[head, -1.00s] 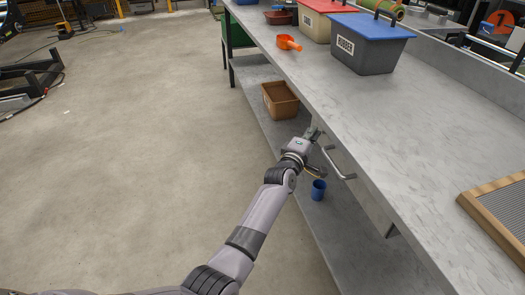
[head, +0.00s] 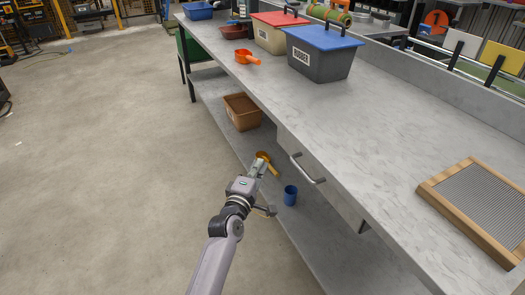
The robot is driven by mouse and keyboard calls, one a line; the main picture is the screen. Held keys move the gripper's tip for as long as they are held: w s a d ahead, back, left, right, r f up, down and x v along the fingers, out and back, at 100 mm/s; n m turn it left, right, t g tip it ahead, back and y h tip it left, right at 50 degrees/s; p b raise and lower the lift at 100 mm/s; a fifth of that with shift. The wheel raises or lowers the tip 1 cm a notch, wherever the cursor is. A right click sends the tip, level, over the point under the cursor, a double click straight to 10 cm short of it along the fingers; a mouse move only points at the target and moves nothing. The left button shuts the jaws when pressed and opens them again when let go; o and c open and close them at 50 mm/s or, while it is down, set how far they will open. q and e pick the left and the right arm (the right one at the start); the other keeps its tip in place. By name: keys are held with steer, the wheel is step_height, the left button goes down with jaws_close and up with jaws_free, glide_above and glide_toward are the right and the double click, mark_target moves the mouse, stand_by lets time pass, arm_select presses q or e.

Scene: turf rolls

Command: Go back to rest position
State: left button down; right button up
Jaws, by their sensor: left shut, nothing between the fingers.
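My left gripper (head: 258,169) is at the end of the grey arm that comes up from the bottom of the head view. It is shut and holds nothing. It shows in front of the lower shelf of the workbench, left of the drawer handle (head: 307,170). A yellow item (head: 272,167) shows just beyond the fingertips, partly hidden by them; I cannot tell if they touch. A blue cup (head: 290,195) stands on the shelf to the right of the gripper. My right gripper is not in view.
The long grey workbench (head: 350,125) carries a blue-lidded bin (head: 322,65), a red-lidded bin (head: 270,38), an orange scoop (head: 246,57) and a wood-framed sieve (head: 480,205). A brown bin (head: 242,112) sits on the lower shelf (head: 305,235).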

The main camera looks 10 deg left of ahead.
arm_select(q)
steer(key=s+a+f+m+g+y, duration=0.15)
steer(key=s+f+m+g, duration=0.4)
steer(key=s+f, duration=0.85)
steer(key=s+a+f+m+g, duration=0.3)
steer(key=s+f+m+g, duration=0.35)
steer(key=f, duration=1.05)
steer(key=s+a+f+m+g+y, duration=0.1)
steer(key=s+a+f+m, duration=0.15)
steer(key=s, duration=0.55)
steer(key=s+a+f+m+g, duration=0.1)
steer(key=s+a+f+m, duration=0.1)
steer(key=s+f, duration=0.35)
steer(key=s+a+f+m+g+y, duration=0.1)
steer(key=s+a+m, duration=0.1)
steer(key=s, duration=0.7)
steer(key=s+a+r+g+p, duration=0.1)
steer(key=s+a+p, duration=0.1)
steer(key=s+p, duration=1.3)
steer(key=shift+s+a+g+p, duration=0.25)
steer(key=shift+s+g+p, duration=0.05)
steer(key=shift+p, duration=0.05)
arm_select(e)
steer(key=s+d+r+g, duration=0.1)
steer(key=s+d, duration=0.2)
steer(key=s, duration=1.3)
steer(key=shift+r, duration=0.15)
